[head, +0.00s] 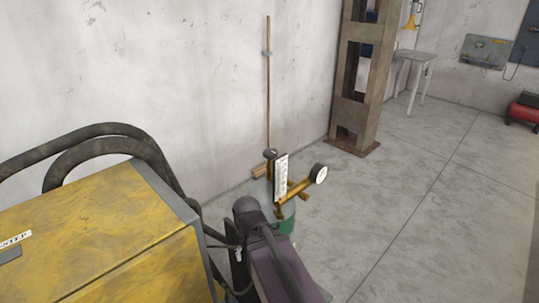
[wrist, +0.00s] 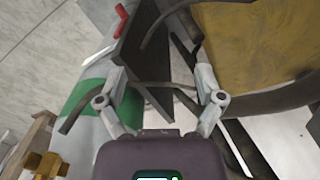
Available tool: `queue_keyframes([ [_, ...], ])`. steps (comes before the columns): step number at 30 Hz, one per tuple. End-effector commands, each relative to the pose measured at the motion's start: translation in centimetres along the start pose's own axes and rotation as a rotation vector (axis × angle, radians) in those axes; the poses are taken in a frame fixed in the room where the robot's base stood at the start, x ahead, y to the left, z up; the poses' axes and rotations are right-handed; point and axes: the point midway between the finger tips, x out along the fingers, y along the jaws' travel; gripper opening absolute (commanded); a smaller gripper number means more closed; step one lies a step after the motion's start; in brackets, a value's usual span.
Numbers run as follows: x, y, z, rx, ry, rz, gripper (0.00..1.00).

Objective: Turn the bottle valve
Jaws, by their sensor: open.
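The gas bottle, grey with a green band (head: 288,224), stands by the wall in the head view, partly hidden behind my arm. A small dark round knob (head: 270,154), which looks like the bottle valve, shows at its top. Brass regulator fittings (head: 296,190) with a round white-faced gauge (head: 319,173) and a white label plate (head: 281,178) are beside it. In the wrist view, my gripper (wrist: 160,78) is open, with a dark plate and thin hose behind its fingers. The bottle's green band (wrist: 85,103) is left of it, and a brass fitting (wrist: 45,165) is lower left. The valve knob is not clear there.
A yellow machine (head: 100,235) with thick black hoses (head: 110,132) fills the left; it shows at upper right in the wrist view (wrist: 260,45). A broom handle (head: 268,90) leans on the wall behind the bottle. A rusty steel column (head: 358,80) stands behind.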

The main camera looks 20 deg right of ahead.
Motion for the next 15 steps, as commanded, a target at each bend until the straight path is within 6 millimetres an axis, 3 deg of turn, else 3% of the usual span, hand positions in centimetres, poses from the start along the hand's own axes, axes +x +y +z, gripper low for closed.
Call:
queue_keyframes([
  [8,-0.3,2.3,-2.3,0.113,-0.008,0.145,1.00],
  [15,-2.0,4.7,-6.4,0.357,0.046,0.426,1.00],
])
